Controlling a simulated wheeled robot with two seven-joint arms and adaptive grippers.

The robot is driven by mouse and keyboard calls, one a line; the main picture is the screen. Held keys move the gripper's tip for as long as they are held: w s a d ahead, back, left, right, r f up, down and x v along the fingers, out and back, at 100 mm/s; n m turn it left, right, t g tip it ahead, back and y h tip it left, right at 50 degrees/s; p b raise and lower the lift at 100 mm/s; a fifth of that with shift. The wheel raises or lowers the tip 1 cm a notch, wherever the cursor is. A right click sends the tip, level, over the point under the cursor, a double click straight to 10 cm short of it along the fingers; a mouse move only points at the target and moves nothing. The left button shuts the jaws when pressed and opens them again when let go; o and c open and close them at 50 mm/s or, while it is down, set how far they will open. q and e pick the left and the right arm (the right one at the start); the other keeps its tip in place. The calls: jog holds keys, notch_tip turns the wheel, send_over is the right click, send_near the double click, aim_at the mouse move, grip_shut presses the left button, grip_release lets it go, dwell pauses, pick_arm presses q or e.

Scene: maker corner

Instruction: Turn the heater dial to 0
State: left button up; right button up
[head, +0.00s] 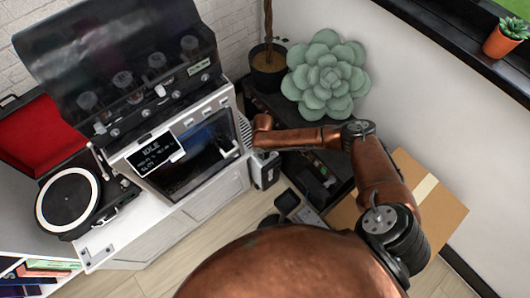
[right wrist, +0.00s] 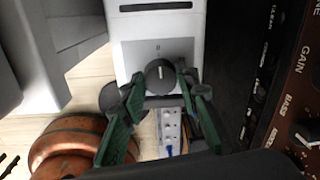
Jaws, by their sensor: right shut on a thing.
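The heater (right wrist: 132,30) is a pale box with a grey control panel. In the head view the heater (head: 265,172) stands low beside the white cabinet, partly covered by my right arm. Its dial (right wrist: 160,76) is a round black knob with a light pointer mark, which looks to point roughly up in the right wrist view. A small mark, too small to read surely, sits above it. My right gripper (right wrist: 160,80) has its fingertips on either side of the dial and is shut on it. In the head view my arm hides the dial. My left gripper is not in view.
An amplifier (right wrist: 299,110) with labelled knobs stands close on the right in the wrist view. A white power strip (right wrist: 171,128) lies below the heater. A cardboard box (head: 440,205), a large succulent (head: 327,78) and a machine with a screen (head: 155,157) are around.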

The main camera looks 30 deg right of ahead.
jog(key=o, duration=1.1)
jog(key=r, duration=1.2)
jog(key=shift+s+a, duration=0.1)
jog(key=shift+a, duration=0.2)
